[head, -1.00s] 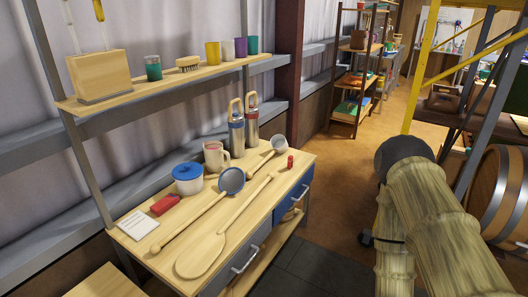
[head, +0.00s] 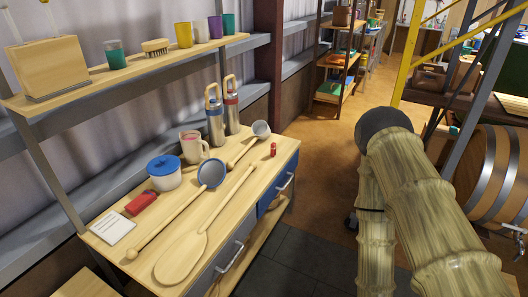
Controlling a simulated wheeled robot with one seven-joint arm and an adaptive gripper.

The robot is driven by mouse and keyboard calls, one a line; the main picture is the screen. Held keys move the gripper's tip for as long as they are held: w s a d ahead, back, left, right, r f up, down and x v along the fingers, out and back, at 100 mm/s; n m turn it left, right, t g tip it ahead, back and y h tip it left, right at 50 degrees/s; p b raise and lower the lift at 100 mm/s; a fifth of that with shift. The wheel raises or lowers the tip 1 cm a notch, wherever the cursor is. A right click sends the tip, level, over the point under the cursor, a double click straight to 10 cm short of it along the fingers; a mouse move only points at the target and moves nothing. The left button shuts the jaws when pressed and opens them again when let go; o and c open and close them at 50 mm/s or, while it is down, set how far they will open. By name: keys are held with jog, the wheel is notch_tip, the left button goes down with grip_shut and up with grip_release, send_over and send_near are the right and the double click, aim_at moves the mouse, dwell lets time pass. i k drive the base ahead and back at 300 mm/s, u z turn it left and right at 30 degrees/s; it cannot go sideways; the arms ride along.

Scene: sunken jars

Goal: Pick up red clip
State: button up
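A small red object (head: 273,150), upright and narrow, stands near the right end of the wooden workbench (head: 232,222), close to its front edge. A larger red object (head: 141,203) lies flat at the left, by a white note card. Which of the two is the clip I cannot tell for sure. My arm rises at the right of the head view, apart from the bench. My gripper is not clearly visible; the arm hides that area.
A blue-lidded pot (head: 164,178), a mug (head: 193,147), two flasks (head: 231,110), a ladle (head: 211,175) and a long wooden paddle (head: 182,256) crowd the bench. A shelf (head: 130,76) hangs above the back. A barrel (head: 490,180) and yellow frame stand right. Floor is open beyond the bench.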

aim_at(273, 146)
jog(key=z, duration=0.25)
jog(key=k, duration=0.4)
jog(key=z, duration=1.1)
jog(key=k, duration=0.95)
jog(key=z, duration=0.65)
jog(key=i, duration=1.3)
jog(key=u, duration=0.45)
jog(key=i, duration=1.65)
jog(key=u, duration=1.4)
jog(key=i, duration=0.95)
jog(key=u, duration=1)
